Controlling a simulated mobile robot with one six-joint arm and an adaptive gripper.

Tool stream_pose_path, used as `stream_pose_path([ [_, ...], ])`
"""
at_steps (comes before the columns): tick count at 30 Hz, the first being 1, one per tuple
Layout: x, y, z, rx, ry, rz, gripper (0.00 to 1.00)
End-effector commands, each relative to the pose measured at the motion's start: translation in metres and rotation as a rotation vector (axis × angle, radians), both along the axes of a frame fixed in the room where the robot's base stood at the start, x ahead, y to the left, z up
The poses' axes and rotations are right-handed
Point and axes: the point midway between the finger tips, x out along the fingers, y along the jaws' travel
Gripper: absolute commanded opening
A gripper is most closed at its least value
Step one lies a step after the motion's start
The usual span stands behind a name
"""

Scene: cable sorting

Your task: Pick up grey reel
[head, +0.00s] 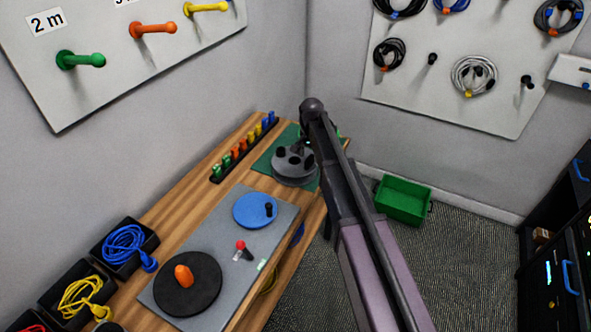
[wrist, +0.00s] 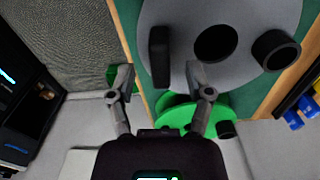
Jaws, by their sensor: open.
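The grey reel (head: 291,180) lies on the green mat (head: 262,166) at the far end of the wooden bench in the head view. In the wrist view the reel (wrist: 190,35) is a grey disc with a dark centre hole and dark upright pegs. My gripper (wrist: 160,78) is open, its fingers apart at the near edge of the reel. One dark peg (wrist: 159,55) appears between and just beyond the fingertips; I cannot tell whether they touch it. In the head view my arm hides most of the gripper and part of the reel's right side.
A rack of coloured connectors (head: 245,147) stands left of the mat. The grey plate (head: 205,245) with blue and black discs lies nearer. A green crate (head: 403,200) is on the floor.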

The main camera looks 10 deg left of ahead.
Motion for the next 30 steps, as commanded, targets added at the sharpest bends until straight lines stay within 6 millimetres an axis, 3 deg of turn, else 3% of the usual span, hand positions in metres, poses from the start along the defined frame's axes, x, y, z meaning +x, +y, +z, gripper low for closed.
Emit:
stream_pose_path([
  [6, -0.0004, 0.0007, -0.0128, 0.000, 0.000, 0.001, 0.66],
  [25, -0.0004, 0.0006, -0.0128, 0.000, 0.000, 0.001, 0.66],
  [26, -0.0004, 0.0006, -0.0128, 0.000, 0.000, 0.001, 0.63],
  [30, -0.0004, 0.0006, -0.0128, 0.000, 0.000, 0.001, 0.21],
])
